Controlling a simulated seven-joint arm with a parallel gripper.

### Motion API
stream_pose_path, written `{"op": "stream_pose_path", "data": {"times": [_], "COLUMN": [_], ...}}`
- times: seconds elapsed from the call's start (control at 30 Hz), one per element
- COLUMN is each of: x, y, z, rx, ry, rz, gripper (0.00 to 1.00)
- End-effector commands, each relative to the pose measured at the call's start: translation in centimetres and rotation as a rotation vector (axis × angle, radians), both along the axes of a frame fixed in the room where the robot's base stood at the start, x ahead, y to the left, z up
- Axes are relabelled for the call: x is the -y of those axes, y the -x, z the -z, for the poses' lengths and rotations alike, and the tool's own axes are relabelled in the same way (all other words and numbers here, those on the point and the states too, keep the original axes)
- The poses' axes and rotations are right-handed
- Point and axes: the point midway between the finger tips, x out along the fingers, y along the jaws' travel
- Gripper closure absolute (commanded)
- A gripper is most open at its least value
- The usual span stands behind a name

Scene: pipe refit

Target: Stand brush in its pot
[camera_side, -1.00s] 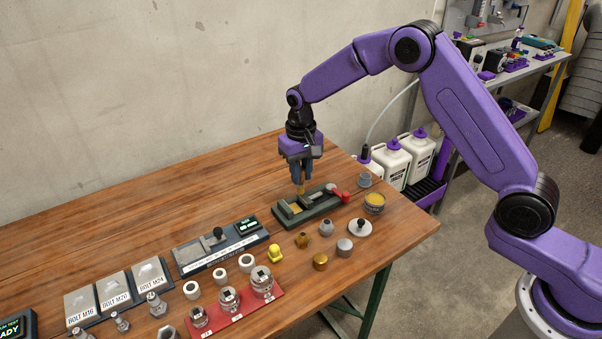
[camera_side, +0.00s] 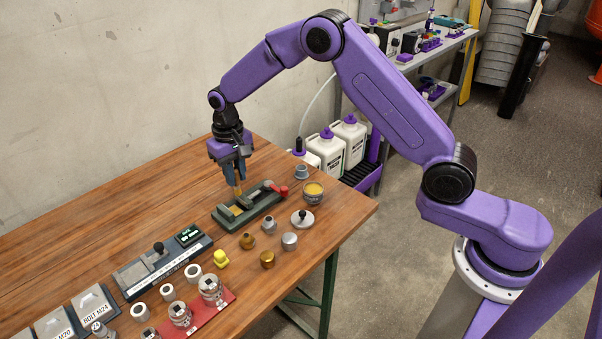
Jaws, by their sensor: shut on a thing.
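My gripper (camera_side: 235,180) points down over the left part of a green vise-like fixture (camera_side: 262,208) on the wooden table. Its jaws are shut on a small brass-yellow piece (camera_side: 238,191), mostly hidden between the fingers. I cannot tell whether this piece is the brush or whether it touches the fixture. No brush is clearly recognisable elsewhere. A small blue-grey cup (camera_side: 301,174) stands near the table's far right edge and may be the pot. A tin with a yellow top (camera_side: 313,192) stands just in front of it.
A red-handled part (camera_side: 302,171) lies at the fixture's right end. Several brass and grey fittings (camera_side: 268,259), a round grey lid with a knob (camera_side: 302,219), and a red tray of sockets (camera_side: 205,316) stand in front. White jugs (camera_side: 327,150) stand beyond the table. The table's back left is clear.

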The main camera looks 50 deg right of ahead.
Motion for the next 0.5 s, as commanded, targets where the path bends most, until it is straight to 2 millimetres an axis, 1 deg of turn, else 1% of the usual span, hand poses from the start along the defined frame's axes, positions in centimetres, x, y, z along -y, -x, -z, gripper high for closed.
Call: {"op": "stream_pose_path", "data": {"times": [0.37,0.47,0.5], "x": [0.2,1.3,2.1], "y": [-0.1,-0.4,-0.6], "z": [0.0,0.1,0.2], "rx": [0.0,0.0,0.0], "ry": [0.0,0.0,0.0], "rz": [0.001,0.008,0.013], "gripper": [1.0,1.0,1.0]}}
